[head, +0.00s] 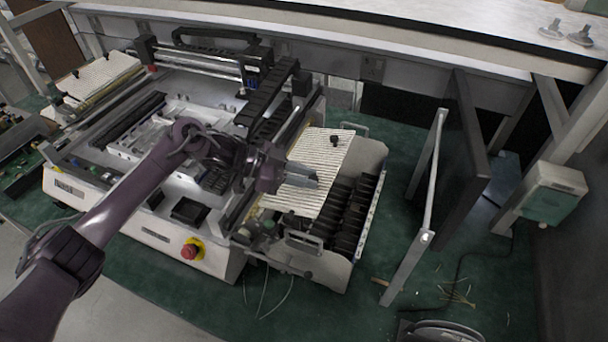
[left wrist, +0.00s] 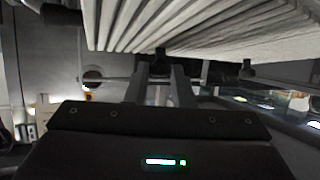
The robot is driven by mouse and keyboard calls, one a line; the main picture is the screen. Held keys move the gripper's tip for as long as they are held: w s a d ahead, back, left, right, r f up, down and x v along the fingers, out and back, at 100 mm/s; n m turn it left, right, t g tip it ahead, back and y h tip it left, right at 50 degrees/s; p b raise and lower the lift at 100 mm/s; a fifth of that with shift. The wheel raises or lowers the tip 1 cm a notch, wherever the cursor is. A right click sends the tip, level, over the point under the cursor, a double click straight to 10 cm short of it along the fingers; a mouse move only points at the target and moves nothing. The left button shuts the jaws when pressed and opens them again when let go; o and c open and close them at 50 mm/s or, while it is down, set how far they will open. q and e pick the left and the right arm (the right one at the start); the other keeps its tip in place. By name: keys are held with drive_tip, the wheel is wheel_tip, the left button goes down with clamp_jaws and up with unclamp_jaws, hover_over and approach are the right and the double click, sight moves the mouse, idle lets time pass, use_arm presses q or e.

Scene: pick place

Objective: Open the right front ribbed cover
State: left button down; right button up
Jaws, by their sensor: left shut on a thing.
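The pale ribbed cover (head: 327,155) lies on the right side of the machine, beside a row of dark slots. Its ribbed surface (left wrist: 200,22) fills the top of the left wrist view. My left gripper (head: 312,176) is at the cover's front left part in the head view and hides some of it. In the left wrist view my left gripper (left wrist: 158,76) has its two fingers around a small dark knob (left wrist: 160,58) at the cover's edge and is shut on it. Whether the cover is lifted is hard to tell. My right gripper is in neither view.
The machine's gantry (head: 268,95) stands just left of the cover. A red stop button (head: 190,250) is on the machine's front. Another ribbed cover (head: 102,76) is at the far left. A metal frame (head: 425,190) stands to the right, with green bench between.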

use_arm(q)
drive_tip(key=shift+a, duration=0.1)
drive_tip(key=shift+w+a+r+h+b, duration=0.2)
drive_tip(key=shift+a+r+h+b, duration=0.3)
drive_tip(key=shift+b, duration=0.55)
drive_tip(key=a+r+h+b, duration=0.1)
drive_tip(key=b, duration=0.1)
drive_tip(key=w+a+n+h+b, duration=0.1)
drive_tip(key=h+b, duration=0.1)
drive_tip(key=b, duration=0.1)
drive_tip(key=shift+a+r+n, duration=0.2)
drive_tip(key=shift+r+n, duration=0.1)
drive_tip(key=shift+r, duration=0.1)
drive_tip(key=shift+w+a+r+n+h+b, duration=0.2)
drive_tip(key=shift+a+r+h+b, duration=0.15)
drive_tip(key=shift+a+h+b, duration=0.25)
drive_tip(key=shift+w+a+r+n+h+b, duration=0.1)
drive_tip(key=shift+a+r+n+h+b, duration=0.2)
drive_tip(key=shift+h+b, duration=0.35)
drive_tip(key=shift+r, duration=0.1)
